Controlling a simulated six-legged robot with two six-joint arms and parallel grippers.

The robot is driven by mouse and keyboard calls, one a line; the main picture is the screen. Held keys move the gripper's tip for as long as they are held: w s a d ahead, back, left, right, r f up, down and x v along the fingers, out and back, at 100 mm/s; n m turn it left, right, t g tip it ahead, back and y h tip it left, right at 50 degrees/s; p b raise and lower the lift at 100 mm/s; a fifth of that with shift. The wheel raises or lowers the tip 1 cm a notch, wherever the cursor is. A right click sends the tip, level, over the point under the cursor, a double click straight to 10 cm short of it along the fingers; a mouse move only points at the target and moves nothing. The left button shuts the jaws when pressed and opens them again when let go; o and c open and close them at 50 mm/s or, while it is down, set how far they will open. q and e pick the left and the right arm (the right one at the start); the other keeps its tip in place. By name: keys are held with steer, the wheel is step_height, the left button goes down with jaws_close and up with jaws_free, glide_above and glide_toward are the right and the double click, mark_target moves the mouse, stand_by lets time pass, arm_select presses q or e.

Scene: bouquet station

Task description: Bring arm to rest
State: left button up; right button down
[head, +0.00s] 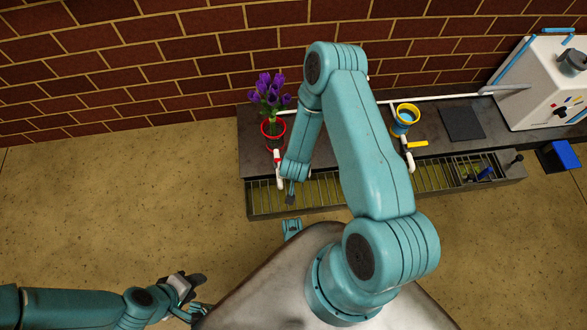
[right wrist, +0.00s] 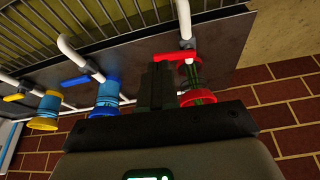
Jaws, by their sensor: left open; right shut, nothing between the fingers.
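My left gripper (head: 198,294) is at the lower left of the head view, open, over bare floor and away from the bench. My right arm reaches up over the middle and bends down to the bench's front. My right gripper (head: 290,197) is there, near the tap with the red handle (head: 277,158). In the right wrist view my right gripper's dark fingers (right wrist: 158,86) are shut with nothing between them. They appear close to the red handle (right wrist: 178,56) and the red-rimmed vase (right wrist: 192,82); I cannot tell if they touch.
Purple flowers (head: 269,92) stand in the red-rimmed vase. A yellow-rimmed blue vase (head: 405,119) stands further right; a blue vase (right wrist: 107,94) shows in the wrist view. A slatted trough (head: 325,199) runs along the bench front. A white machine (head: 540,80) stands far right. Left floor is clear.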

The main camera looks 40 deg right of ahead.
steer(key=shift+s+r, duration=0.1)
stand_by(0.4)
steer(key=w+a+r+n+t+y, duration=0.1)
steer(key=w+a+r+n+y, duration=0.2)
steer(key=a+r, duration=0.5)
steer(key=s+a+r+n+g+y, duration=0.1)
steer(key=s+a+n+g+y, duration=0.2)
steer(key=s+a, duration=0.75)
step_height(320, 180, up, 29)
steer(key=s+g+p, duration=0.1)
steer(key=s+p, duration=0.1)
steer(key=p, duration=2.6)
steer(key=shift+y+p, duration=0.4)
steer(key=shift+f, duration=0.15)
